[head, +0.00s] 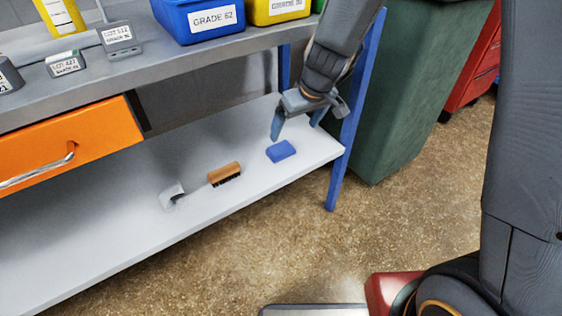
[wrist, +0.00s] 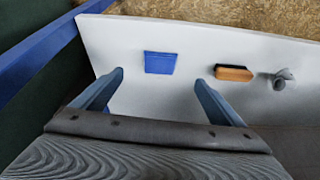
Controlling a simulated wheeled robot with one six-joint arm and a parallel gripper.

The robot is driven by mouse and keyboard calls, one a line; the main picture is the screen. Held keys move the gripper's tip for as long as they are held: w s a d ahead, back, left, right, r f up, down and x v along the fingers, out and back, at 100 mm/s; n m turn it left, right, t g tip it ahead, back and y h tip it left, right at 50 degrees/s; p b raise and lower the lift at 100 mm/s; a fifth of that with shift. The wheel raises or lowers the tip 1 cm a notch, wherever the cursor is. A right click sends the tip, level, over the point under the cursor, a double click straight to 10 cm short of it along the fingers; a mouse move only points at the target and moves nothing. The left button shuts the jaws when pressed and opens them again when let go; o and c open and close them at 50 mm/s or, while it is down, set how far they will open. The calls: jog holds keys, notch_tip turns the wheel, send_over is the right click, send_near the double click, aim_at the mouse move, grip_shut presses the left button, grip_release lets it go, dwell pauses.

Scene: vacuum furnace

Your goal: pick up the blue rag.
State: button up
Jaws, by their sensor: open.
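The blue rag (head: 281,151) is a small folded block lying on the white lower shelf (head: 110,225), near its right end. In the wrist view the rag (wrist: 160,63) shows beyond my fingertips and between their lines. My gripper (head: 296,122) is open and empty, above the shelf and just behind the rag in the head view. In the wrist view my gripper's two blue fingers (wrist: 158,78) are spread wide, apart from the rag. Nothing covers the rag.
A wooden brush (head: 224,173) and a small whitish-grey object (head: 172,196) lie left of the rag. A blue bench leg (head: 348,130) stands to the right, with a green bin (head: 395,100) beyond. The grey benchtop (head: 150,60) and orange drawer (head: 70,147) are above the shelf.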

jog(key=b, duration=0.3)
send_near(281, 148)
jog(key=shift+n, duration=0.3)
jog(key=shift+b+x, duration=2.05)
jog(key=shift+x, duration=2.1)
jog(key=shift+s, duration=0.1)
jog(key=shift+c, duration=0.4)
jog(key=c, duration=1.1)
